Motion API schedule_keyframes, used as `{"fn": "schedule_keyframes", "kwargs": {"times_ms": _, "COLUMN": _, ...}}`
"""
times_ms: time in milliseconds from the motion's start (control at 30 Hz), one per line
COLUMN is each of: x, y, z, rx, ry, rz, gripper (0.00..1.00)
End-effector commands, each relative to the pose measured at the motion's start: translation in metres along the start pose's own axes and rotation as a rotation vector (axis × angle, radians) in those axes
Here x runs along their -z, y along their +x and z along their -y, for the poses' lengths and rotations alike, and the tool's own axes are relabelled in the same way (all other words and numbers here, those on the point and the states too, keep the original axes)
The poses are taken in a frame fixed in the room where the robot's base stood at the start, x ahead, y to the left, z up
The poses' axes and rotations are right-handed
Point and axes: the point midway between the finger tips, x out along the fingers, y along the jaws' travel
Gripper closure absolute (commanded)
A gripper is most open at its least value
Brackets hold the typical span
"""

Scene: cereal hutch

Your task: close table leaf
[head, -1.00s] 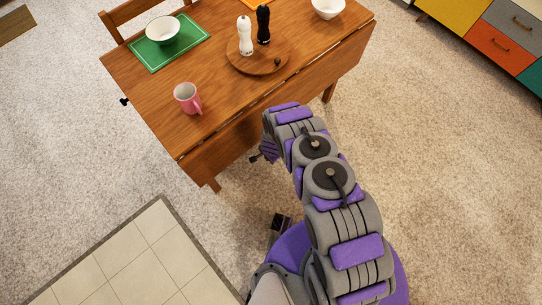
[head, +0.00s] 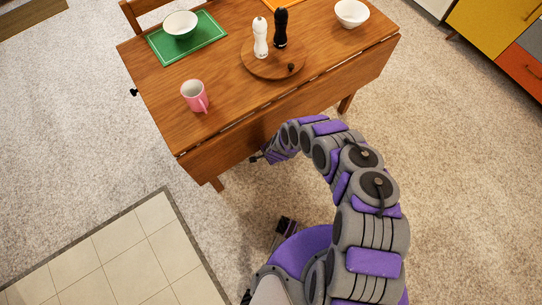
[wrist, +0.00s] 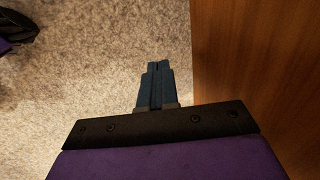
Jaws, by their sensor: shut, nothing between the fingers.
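The wooden table (head: 220,75) stands ahead with its top flat. Its near leaf (head: 330,95) hangs down along the long front edge, with a thin seam between it and the top. My gripper (head: 256,157) is low by the leaf's bottom edge, partly hidden behind my own arm in the head view. In the wrist view my gripper (wrist: 158,66) is shut and empty, its fingers pointing up the picture over carpet. A wooden panel (wrist: 265,60), seemingly the leaf, fills the right side, close beside the fingers; I cannot tell whether they touch.
On the table are a pink mug (head: 195,96) near the front edge, a round board (head: 270,66) with two mills, a green placemat (head: 215,42) with a bowl, and a white bowl (head: 351,13). A chair (head: 150,12) stands behind. Carpet in front is open.

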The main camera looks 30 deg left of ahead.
Motion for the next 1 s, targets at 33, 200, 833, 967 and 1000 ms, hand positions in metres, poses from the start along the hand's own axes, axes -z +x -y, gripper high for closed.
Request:
{"fn": "schedule_keyframes", "kwargs": {"times_ms": 33, "x": -0.003, "y": 0.003, "z": 0.002, "rx": 0.006, "ry": 0.0, "rz": 0.001, "gripper": 1.0}}
{"fn": "schedule_keyframes", "kwargs": {"times_ms": 200, "x": -0.008, "y": 0.007, "z": 0.007, "rx": 0.023, "ry": -0.001, "rz": 0.0, "gripper": 1.0}}
{"fn": "schedule_keyframes", "kwargs": {"times_ms": 833, "x": -0.009, "y": 0.008, "z": 0.012, "rx": 0.039, "ry": -0.001, "rz": -0.002, "gripper": 1.0}}
{"fn": "schedule_keyframes", "kwargs": {"times_ms": 967, "x": -0.007, "y": 0.008, "z": 0.011, "rx": 0.038, "ry": 0.0, "rz": -0.002, "gripper": 1.0}}
{"fn": "schedule_keyframes", "kwargs": {"times_ms": 1000, "x": -0.006, "y": 0.008, "z": 0.01, "rx": 0.038, "ry": 0.0, "rz": -0.002, "gripper": 1.0}}
